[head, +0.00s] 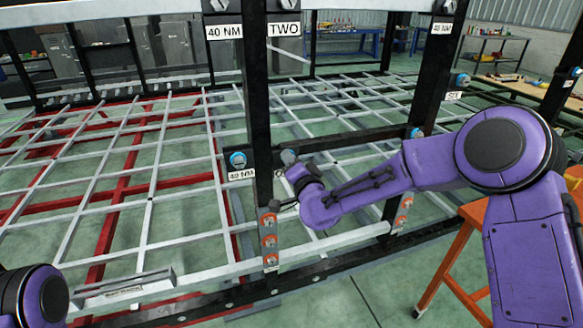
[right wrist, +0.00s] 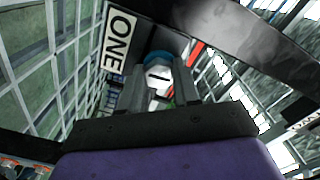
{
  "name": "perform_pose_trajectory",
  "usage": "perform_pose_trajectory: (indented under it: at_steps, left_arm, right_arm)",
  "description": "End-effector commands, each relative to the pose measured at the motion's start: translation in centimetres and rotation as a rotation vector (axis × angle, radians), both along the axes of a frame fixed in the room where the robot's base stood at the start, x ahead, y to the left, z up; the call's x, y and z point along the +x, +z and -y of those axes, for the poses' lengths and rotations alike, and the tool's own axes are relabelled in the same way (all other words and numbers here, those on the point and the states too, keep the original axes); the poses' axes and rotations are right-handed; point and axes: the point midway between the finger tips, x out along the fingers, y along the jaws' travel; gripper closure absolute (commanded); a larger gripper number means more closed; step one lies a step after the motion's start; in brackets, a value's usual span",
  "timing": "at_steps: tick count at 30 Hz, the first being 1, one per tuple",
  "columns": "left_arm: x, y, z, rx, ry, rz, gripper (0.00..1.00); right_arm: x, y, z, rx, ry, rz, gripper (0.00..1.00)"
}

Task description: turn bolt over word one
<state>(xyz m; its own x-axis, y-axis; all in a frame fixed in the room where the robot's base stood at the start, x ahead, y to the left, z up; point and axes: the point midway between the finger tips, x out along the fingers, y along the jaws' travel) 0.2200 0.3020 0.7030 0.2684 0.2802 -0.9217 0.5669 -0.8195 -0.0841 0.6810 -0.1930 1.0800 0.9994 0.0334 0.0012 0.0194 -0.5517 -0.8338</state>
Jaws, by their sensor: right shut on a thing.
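My right gripper (head: 289,163) is at the dark crossbar, just right of the black upright post. In the right wrist view its two grey fingers (right wrist: 160,92) are closed around a pale bolt head (right wrist: 157,76) with a blue collar behind it. A white label reading ONE (right wrist: 118,45) is beside this bolt. In the head view the gripper and wrist hide most of this bolt and its label. My left gripper is not in view; only part of the left arm shows.
The black post (head: 258,110) stands close beside my right gripper. More bolts with labels, including TWO (head: 284,30), are higher up. A grid of pale and red bars (head: 120,190) spreads behind. An orange stand (head: 465,245) is at lower right.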

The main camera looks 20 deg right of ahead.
Motion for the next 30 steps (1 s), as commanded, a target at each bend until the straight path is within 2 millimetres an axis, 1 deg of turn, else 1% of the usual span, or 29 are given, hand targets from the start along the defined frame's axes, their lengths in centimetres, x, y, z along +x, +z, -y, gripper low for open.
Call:
perform_pose_trajectory:
  at_steps: [1, 17, 30]
  left_arm:
    - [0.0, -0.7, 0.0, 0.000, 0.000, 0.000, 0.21]
    - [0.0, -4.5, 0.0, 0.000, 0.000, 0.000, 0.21]
    - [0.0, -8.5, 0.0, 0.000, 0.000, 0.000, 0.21]
  right_arm:
    - [-0.2, -0.8, 0.0, 0.046, 0.002, -0.010, 0.99]
    - [-0.2, -1.1, -0.1, 0.548, 0.000, -0.031, 0.99]
    - [-0.2, -1.3, -0.1, 0.964, -0.001, -0.046, 0.98]
